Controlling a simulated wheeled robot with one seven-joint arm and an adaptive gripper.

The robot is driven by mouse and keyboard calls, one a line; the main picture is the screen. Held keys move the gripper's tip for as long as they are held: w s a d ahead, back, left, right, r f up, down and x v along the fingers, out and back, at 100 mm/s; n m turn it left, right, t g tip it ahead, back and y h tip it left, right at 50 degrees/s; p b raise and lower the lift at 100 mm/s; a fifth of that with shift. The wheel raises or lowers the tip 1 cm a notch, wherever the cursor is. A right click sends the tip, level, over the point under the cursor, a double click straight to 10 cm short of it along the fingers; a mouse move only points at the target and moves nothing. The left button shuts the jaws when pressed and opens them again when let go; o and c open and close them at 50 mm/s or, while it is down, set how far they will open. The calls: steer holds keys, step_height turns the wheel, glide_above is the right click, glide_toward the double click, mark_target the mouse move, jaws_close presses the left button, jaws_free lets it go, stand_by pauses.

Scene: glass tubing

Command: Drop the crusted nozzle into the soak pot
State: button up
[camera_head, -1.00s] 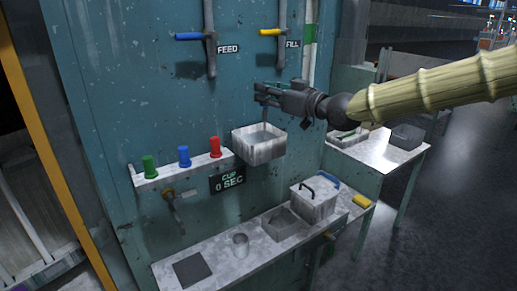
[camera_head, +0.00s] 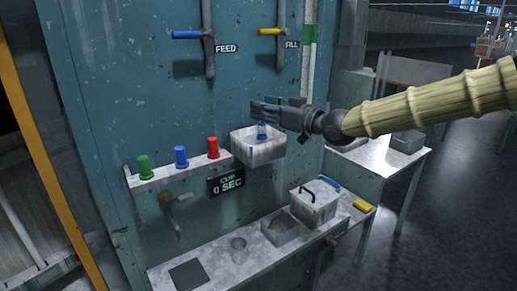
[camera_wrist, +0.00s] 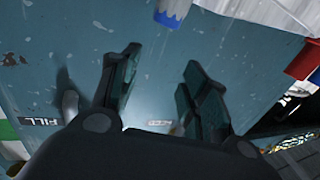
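My gripper (camera_head: 268,106) is open beside the wall, above the wall basin (camera_head: 262,155). In the wrist view its fingers (camera_wrist: 160,80) are apart with nothing between them. A small blue-and-white piece (camera_head: 262,131), apparently the crusted nozzle, shows just below the fingers, over the basin. A blue piece with a ragged white edge (camera_wrist: 168,14) at the top of the wrist view looks like the same one, clear of the fingers. On the low shelf stand a white box (camera_head: 314,205) with a dark handle and an open grey box (camera_head: 281,229); I cannot tell which is the soak pot.
Green (camera_head: 144,165), blue (camera_head: 181,157) and red (camera_head: 213,148) nozzles stand on a wall ledge left of the basin. FEED (camera_head: 208,45) and FILL (camera_head: 279,33) levers hang above.

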steer(key=v, duration=1.2)
steer(key=shift+s+r, duration=0.1)
